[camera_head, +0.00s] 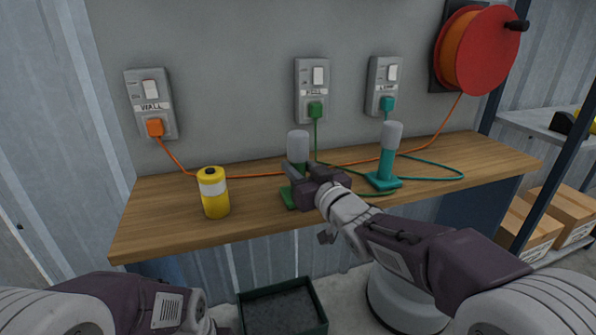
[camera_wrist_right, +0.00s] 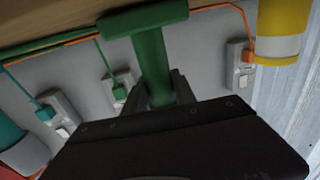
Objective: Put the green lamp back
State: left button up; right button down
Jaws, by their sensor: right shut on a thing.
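The green lamp (camera_head: 297,146) stands upright at the middle of the wooden bench, with a grey head, a green stem and a green base. My right gripper (camera_head: 304,178) is shut on its stem, reaching in from the front right. In the right wrist view, which is upside down, the stem (camera_wrist_right: 153,62) sits between the fingers (camera_wrist_right: 160,92) and the base shows above. The base looks on or very close to the bench top; contact is hidden. A green cable runs to a green plug (camera_head: 315,110) in the middle wall socket. My left gripper is out of view; only its arm shows.
A teal lamp (camera_head: 388,155) stands to the right, with its cable looping on the bench (camera_head: 160,218). A yellow canister (camera_head: 213,193) stands at the left. An orange cable crosses the bench back to a red reel (camera_head: 484,50). A dark bin (camera_head: 283,306) is on the floor.

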jog(key=shift+f, duration=0.15)
jog(key=c, duration=1)
grip_release()
jog(key=shift+r, duration=0.35)
jog(key=p+v, duration=0.2)
jog(key=v, duration=0.4)
jog(key=p+v, duration=0.1)
jog(key=v, duration=0.5)
jog(key=shift+f+p, duration=0.2)
jog(key=shift+p, duration=0.2)
